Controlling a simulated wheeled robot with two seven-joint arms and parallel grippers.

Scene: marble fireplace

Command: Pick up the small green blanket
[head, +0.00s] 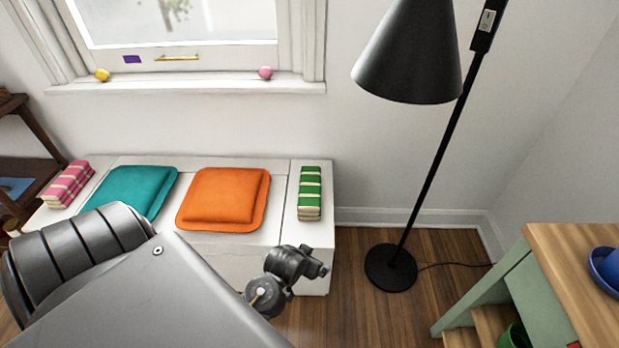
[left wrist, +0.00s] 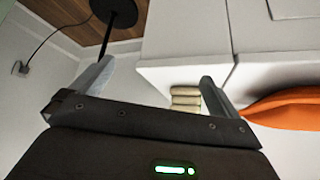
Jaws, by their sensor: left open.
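The small green blanket (head: 310,193) is folded, green with cream bands, and lies on the right end of the white window bench (head: 282,220). In the left wrist view only the cream layered edge of the blanket (left wrist: 186,98) shows, partly covered by one finger. My left gripper (left wrist: 155,85) is open and empty. The blanket's edge appears between its fingers, close to the right one in that view; whether they touch cannot be told. In the head view my left arm reaches in from the lower left, its wrist in front of the bench. My right gripper is not in view.
An orange cushion (head: 224,198), a teal cushion (head: 136,190) and a pink folded blanket (head: 69,184) lie along the bench. A black floor lamp (head: 391,268) stands right of the bench. A wooden-topped green unit (head: 575,265) is at the right.

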